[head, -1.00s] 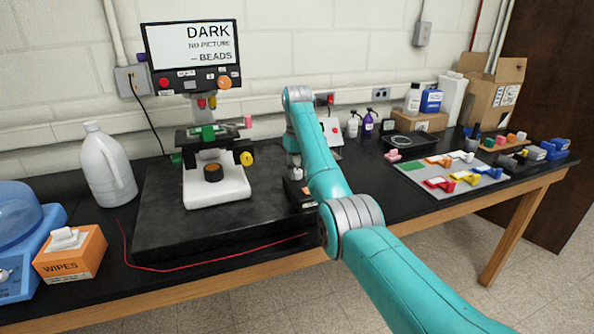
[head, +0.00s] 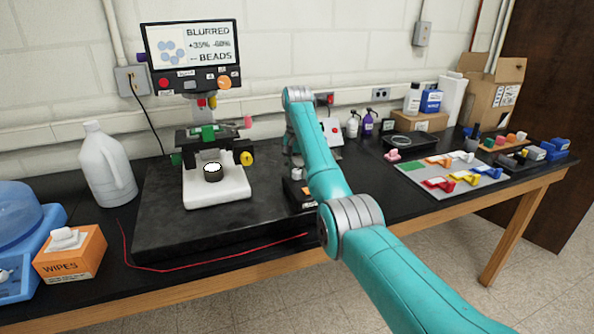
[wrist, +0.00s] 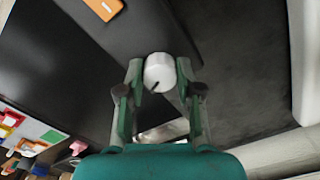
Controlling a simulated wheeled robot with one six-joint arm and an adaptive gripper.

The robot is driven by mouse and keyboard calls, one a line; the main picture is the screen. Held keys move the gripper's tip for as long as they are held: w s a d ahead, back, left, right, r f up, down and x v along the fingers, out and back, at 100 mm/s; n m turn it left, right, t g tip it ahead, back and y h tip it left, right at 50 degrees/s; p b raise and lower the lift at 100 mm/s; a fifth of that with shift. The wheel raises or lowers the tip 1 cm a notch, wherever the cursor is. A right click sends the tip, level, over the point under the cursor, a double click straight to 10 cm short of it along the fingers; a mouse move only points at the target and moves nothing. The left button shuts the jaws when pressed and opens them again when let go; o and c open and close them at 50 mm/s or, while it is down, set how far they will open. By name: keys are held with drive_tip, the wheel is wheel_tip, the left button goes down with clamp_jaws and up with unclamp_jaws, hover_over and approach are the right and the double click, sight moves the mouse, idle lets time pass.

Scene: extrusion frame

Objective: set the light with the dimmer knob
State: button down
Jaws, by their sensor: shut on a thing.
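The dimmer knob, a pale round knob with a dark pointer mark (wrist: 159,73), sits between the fingertips of my gripper (wrist: 160,77) in the wrist view. My gripper is shut on it.
A dark slab (head: 165,226) carries the microscope. A white jug (head: 108,168) and an orange wipes box (head: 70,257) stand at the left. A grey board (head: 427,178) with coloured pieces lies at the right. A red cord (head: 190,268) runs along the slab's front.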

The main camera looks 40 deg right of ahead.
drive_tip(key=shift+m, duration=0.3)
idle(0.4)
drive_tip(key=c, duration=0.8)
unclamp_jaws()
drive_tip(key=shift+o, duration=0.2)
